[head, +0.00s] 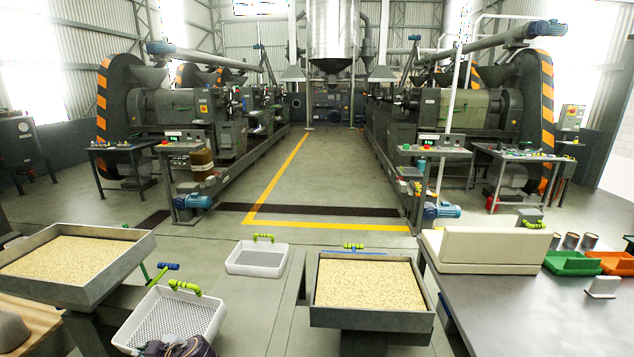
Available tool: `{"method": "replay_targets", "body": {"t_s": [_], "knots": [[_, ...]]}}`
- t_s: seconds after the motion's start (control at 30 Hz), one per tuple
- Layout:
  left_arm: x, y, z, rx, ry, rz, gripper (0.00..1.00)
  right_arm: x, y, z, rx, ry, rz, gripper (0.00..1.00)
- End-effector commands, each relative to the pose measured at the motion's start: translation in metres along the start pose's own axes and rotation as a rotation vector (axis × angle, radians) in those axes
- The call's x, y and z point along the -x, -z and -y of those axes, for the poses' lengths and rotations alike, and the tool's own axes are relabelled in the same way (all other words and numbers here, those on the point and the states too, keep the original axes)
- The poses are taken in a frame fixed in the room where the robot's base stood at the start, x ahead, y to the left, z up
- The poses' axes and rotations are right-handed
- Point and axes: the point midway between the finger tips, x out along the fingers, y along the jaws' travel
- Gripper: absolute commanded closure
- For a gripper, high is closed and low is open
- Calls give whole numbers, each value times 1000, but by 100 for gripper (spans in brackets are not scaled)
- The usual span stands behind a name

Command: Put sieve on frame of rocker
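A white sieve (135,326) with a mesh bottom and a lime-green handle (186,287) is at the lower left, tilted in the picture. A dark gripper, seemingly my left one (190,347), overlaps its near right corner at the bottom edge; its fingers are not clear, so I cannot tell whether it grips the rim. A second white sieve (240,270) with a green handle appears flat beyond it, low over the floor. A green rod with a blue end (168,267) stands behind the near sieve; I cannot make out the rocker's frame for certain. My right gripper is out of view.
Grey grain-filled trays stand at left (45,290) and centre (370,318). At right, a metal table (520,310) carries a cream block (485,254), green (572,264) and orange bins (610,262). Press machines line both sides of a clear aisle (333,180).

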Motion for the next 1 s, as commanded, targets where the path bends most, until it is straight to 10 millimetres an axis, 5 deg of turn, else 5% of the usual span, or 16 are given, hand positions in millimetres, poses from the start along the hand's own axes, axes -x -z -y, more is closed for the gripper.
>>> {"method": "replay_targets", "body": {"t_s": [0.6,1.0], "knots": [[10,-24,-6,-68,-131,39,100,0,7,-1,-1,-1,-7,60],[34,-63,-15,-185,-354,106,100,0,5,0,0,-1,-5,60]]}}
